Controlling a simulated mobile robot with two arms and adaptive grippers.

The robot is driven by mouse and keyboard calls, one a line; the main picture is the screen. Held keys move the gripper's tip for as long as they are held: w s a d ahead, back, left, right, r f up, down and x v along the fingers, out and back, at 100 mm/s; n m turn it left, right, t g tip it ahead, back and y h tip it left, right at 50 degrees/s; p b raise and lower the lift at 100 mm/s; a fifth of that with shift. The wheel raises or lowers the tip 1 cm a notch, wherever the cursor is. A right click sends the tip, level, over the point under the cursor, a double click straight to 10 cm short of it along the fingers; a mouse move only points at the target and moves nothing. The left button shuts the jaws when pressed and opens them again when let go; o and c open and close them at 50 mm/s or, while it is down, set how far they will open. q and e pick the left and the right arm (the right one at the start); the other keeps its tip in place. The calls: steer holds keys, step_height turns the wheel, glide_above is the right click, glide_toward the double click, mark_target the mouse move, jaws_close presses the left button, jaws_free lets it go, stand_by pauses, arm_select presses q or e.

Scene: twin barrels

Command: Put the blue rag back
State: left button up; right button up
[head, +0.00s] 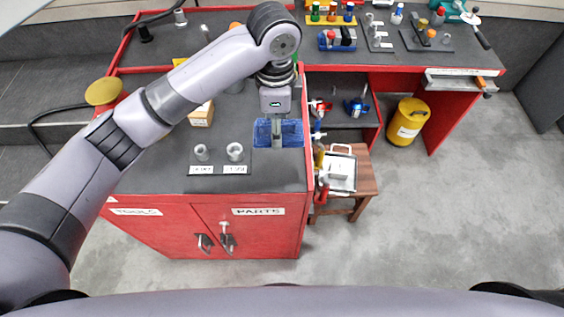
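A blue item that looks like the blue rag (292,133) lies near the right edge of the dark top of the red cabinet (190,180). My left arm reaches in from the left, and my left gripper (277,140) points down right over the blue item. Blue shows on both sides of the fingers. The fingers are small and partly hidden by the wrist, so I cannot tell whether they are shut on the cloth or whether it is lifted. My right gripper is not in view.
Two small metal cups (235,152) stand on the cabinet top, left of the rag. A wooden stool (364,178) with a white tray stands right of the cabinet. A yellow barrel (407,122) stands on the floor. The back bench holds several tools. Floor at the right is clear.

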arm_select(q)
glide_above(278, 168)
step_height(278, 168, down, 10)
steer(key=shift+r+p, duration=0.25)
steer(key=shift+p, duration=0.15)
steer(key=shift+f, duration=2.45)
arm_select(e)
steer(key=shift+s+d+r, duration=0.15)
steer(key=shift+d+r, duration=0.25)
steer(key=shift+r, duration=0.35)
arm_select(q)
steer(key=o, duration=1.1)
steer(key=shift+f, duration=0.15)
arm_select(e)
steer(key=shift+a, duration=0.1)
arm_select(q)
steer(key=shift+r, duration=0.2)
step_height(278, 168, up, 12)
steer(key=shift+f+b, duration=0.1)
steer(key=shift+b, duration=0.55)
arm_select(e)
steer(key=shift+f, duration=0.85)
arm_select(q)
steer(key=shift+s, duration=0.1)
